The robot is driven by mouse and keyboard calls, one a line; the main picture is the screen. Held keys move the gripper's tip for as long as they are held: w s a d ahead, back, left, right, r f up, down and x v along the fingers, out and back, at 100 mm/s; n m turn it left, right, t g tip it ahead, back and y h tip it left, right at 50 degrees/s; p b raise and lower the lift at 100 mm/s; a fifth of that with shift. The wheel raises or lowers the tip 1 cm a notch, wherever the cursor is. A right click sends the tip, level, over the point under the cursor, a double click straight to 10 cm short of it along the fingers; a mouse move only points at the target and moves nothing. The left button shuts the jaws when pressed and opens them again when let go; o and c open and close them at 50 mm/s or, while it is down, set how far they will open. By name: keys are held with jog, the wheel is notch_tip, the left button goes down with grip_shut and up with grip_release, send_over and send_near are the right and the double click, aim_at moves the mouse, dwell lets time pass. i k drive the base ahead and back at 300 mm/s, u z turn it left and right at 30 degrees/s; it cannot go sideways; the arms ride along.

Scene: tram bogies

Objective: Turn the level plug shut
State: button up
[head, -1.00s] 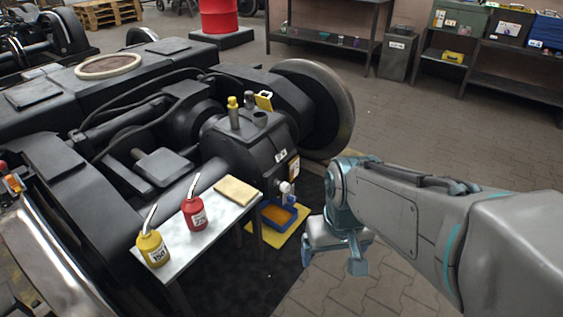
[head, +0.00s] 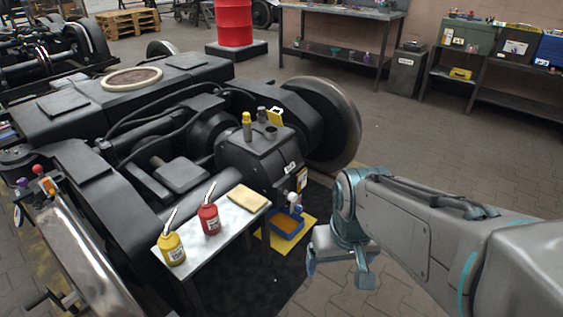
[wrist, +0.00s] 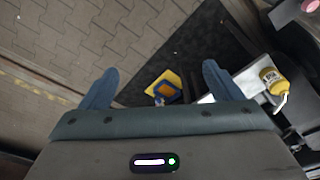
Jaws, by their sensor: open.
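The black gearbox (head: 262,160) of the bogie stands left of my gripper in the head view. Small pale fittings (head: 291,197) stick out low on its right end face, below a small label plate (head: 301,183). I cannot tell which fitting is the level plug. My gripper (head: 338,270) is open and empty, pointing down, right of and apart from these fittings. The wrist view also shows its two spread fingers (wrist: 160,75) with nothing between them up close.
A blue tray (head: 288,224) with orange-brown contents sits on a yellow mat (head: 308,221) below the fittings. A small table (head: 232,224) holds a red oil can (head: 209,215), a yellow oil can (head: 172,248) and a tan cloth (head: 248,199). Paved floor right of the bogie is clear.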

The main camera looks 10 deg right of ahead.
aim_at(292, 196)
jog(key=z, duration=0.5)
jog(key=k, duration=0.6)
jog(key=z, duration=0.6)
jog(key=i, duration=1.1)
jog(key=u, duration=1.1)
jog(key=i, duration=0.8)
jog(key=u, duration=0.85)
